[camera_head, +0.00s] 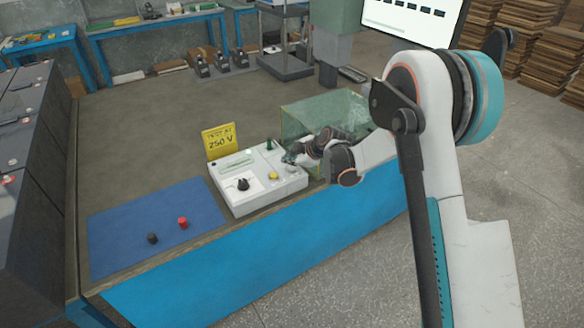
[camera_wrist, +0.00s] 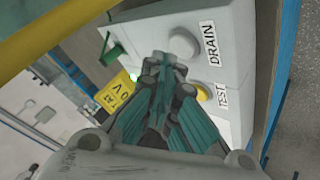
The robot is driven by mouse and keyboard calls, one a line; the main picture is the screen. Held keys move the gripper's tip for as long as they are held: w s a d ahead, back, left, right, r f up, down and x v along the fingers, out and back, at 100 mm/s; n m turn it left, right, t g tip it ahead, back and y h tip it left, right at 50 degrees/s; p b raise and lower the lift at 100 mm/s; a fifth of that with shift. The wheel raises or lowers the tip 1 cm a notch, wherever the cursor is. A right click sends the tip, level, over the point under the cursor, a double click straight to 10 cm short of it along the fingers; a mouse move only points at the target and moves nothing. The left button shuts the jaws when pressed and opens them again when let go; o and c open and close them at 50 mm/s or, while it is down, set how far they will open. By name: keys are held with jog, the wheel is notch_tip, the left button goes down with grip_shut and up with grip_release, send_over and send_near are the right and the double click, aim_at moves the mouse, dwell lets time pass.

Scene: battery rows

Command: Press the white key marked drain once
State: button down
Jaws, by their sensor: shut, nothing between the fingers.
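The white drain key (camera_wrist: 184,42) is a round pale button beside the DRAIN label (camera_wrist: 208,43) on the light grey instrument box (camera_head: 234,203). My gripper (camera_wrist: 164,60) is shut and empty, its fingertips just beside and below the drain key in the wrist view. I cannot tell whether they touch the panel. In the head view my gripper (camera_head: 291,157) is over the right end of the box and partly hides that area. A yellow key (camera_wrist: 201,93) beside the TEST label (camera_wrist: 222,99) lies to the right of the fingers in the wrist view.
A black knob (camera_head: 242,184) and a green post (camera_head: 270,144) stand on the box. A yellow 250 V sign (camera_head: 220,141) is behind it. A clear greenish case (camera_head: 310,115) stands close behind my gripper. The blue mat (camera_head: 120,225) holds a black cap (camera_head: 152,238) and red cap (camera_head: 183,223).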

aim_at(291, 170)
jog(key=shift+r, duration=0.2)
jog(key=shift+r+p, duration=1.25)
jog(key=shift+r, duration=1.15)
jog(key=shift+r, duration=0.1)
jog(key=s+d+r+m+h, duration=0.2)
jog(key=s+d+r+m, duration=0.3)
jog(key=s+d+r, duration=0.35)
jog(key=s+d+r+m+h, duration=0.1)
jog(key=s+d+r+m, duration=0.35)
jog(key=s+r, duration=0.6)
jog(key=s+d+m+h, duration=0.1)
jog(key=s+d+m, duration=0.3)
jog(key=s, duration=0.8)
jog(key=s+d+m+h, duration=0.2)
jog(key=s+d+m, duration=0.2)
jog(key=s, duration=0.8)
jog(key=d, duration=0.2)
jog(key=shift+d+f+m+t+h, duration=0.3)
jog(key=shift+d+m+t, duration=0.05)
jog(key=shift+t, duration=0.05)
